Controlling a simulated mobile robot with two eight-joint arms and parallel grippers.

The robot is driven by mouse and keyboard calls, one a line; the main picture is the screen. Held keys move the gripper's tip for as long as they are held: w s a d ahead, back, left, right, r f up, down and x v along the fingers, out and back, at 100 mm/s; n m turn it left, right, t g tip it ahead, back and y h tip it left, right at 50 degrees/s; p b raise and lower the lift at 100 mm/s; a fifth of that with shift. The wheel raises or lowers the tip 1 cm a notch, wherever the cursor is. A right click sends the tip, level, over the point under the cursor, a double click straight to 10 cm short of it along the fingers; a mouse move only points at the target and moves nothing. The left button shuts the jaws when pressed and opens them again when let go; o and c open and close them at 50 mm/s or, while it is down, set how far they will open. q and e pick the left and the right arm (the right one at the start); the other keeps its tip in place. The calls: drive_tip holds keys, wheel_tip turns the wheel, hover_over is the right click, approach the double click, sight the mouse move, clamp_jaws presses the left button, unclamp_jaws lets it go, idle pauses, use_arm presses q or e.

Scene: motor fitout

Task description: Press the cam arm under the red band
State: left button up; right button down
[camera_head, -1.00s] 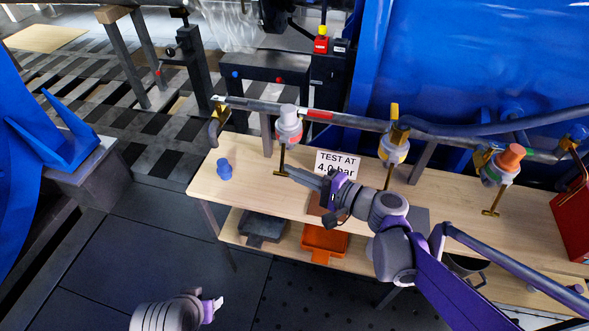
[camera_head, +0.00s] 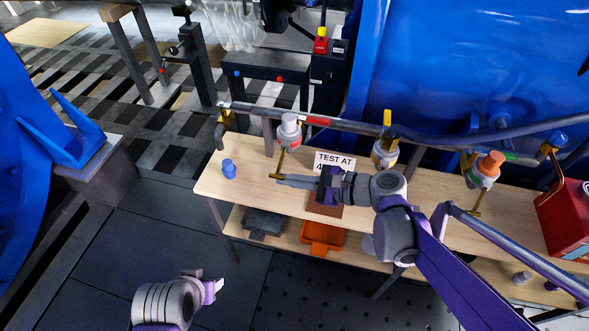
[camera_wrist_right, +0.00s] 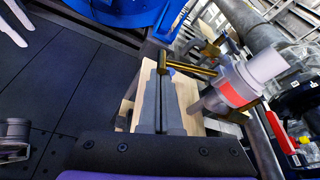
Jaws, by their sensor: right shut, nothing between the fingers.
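The valve with a white-grey cap and a red band (camera_head: 289,134) hangs on the pipe above the bench; it also shows in the right wrist view (camera_wrist_right: 238,85). Its brass cam arm (camera_head: 282,160) hangs below it, tilted slightly left, with a crossbar at its end. My right gripper (camera_head: 280,182) is shut and empty, its fingertips at the crossbar; in the right wrist view the cam arm (camera_wrist_right: 190,70) lies just beyond the fingertips. I cannot tell whether they touch. My left gripper (camera_head: 217,288) is low in front of the bench, away from the valves; its jaw opening is unclear.
A blue cap-like part (camera_head: 229,169) stands on the bench (camera_head: 213,182). The test sign (camera_head: 333,160) is partly hidden by my right gripper. Two more valves, one yellow-banded (camera_head: 384,154) and one orange-capped (camera_head: 487,165), hang rightward. A grey bin (camera_head: 263,223) and an orange bin (camera_head: 322,236) sit below.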

drive_tip(key=shift+s, duration=0.1)
use_arm(q)
drive_tip(key=shift+r, duration=0.25)
use_arm(e)
drive_tip(key=shift+s+a+r, duration=0.15)
drive_tip(key=shift+s+a, duration=0.1)
drive_tip(key=shift+s, duration=0.4)
use_arm(q)
drive_tip(key=shift+d+r, duration=0.1)
use_arm(e)
drive_tip(key=shift+d, duration=0.1)
